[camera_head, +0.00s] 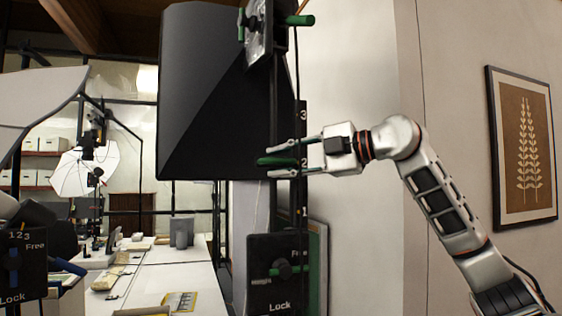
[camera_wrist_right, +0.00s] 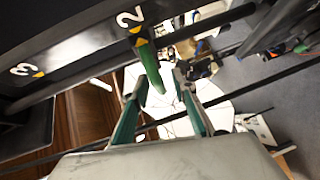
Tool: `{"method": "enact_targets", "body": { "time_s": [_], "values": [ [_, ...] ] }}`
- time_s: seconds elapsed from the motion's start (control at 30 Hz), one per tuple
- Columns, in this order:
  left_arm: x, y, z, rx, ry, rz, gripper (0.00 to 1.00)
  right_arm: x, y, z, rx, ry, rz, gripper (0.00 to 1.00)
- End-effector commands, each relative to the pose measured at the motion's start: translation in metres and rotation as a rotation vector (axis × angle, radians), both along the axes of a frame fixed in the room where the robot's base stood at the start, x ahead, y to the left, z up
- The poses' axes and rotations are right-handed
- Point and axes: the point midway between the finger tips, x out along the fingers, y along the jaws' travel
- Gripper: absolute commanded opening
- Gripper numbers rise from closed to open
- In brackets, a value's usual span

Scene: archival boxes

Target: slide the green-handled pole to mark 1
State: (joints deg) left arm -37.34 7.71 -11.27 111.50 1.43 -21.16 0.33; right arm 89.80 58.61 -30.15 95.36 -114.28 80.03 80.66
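A black upright scale (camera_head: 303,190) carries the marks 3, 2 and 1 from top to bottom. The green handle (camera_head: 276,161) of the pole is level with mark 2. It also shows beside the number 2 in the right wrist view (camera_wrist_right: 152,68). My right gripper (camera_head: 280,160) is open, with one finger above the handle and one below. In the right wrist view (camera_wrist_right: 160,78) the handle lies between the fingers, nearer the left one, with a gap to the right one. My left gripper is not in view.
Below the scale is a black panel (camera_head: 262,295) marked Height, Free and Lock, with a green lever (camera_head: 284,269). Another panel (camera_head: 30,262) with a blue lever stands at left. A large black hood (camera_head: 210,100) hangs left of the scale. A white wall is behind my right arm.

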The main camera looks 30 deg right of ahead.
Motion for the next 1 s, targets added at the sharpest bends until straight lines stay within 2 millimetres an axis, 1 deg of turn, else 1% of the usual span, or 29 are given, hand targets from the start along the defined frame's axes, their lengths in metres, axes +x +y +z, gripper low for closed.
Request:
{"method": "enact_targets", "body": {
  "time_s": [0.03,0.13,0.17,0.37,0.47,0.57,0.73,0.9,1.0],
  "values": [
    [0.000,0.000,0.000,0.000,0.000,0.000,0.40,0.000,0.000,0.000,0.000,0.000,0.000,0.27],
    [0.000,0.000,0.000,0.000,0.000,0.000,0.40,0.000,0.000,0.000,0.000,0.000,0.000,0.01],
    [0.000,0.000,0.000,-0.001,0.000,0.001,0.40,0.000,0.000,0.000,0.000,0.000,0.000,0.00],
    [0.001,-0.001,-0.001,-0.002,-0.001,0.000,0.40,0.000,0.000,-0.002,0.000,0.000,0.000,0.00],
    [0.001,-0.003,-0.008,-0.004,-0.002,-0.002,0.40,0.000,0.000,-0.012,-0.001,0.001,-0.001,0.00],
    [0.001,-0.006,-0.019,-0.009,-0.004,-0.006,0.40,0.000,0.000,-0.031,-0.002,0.001,-0.001,0.00],
    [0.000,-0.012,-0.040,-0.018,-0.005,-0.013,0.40,0.001,0.000,-0.068,-0.004,0.006,0.001,0.00],
    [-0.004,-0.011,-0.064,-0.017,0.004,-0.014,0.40,0.001,0.001,-0.103,-0.003,0.009,0.002,0.00],
    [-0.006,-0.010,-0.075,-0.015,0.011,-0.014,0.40,0.001,0.001,-0.118,-0.003,0.009,0.002,0.00]
  ]
}}
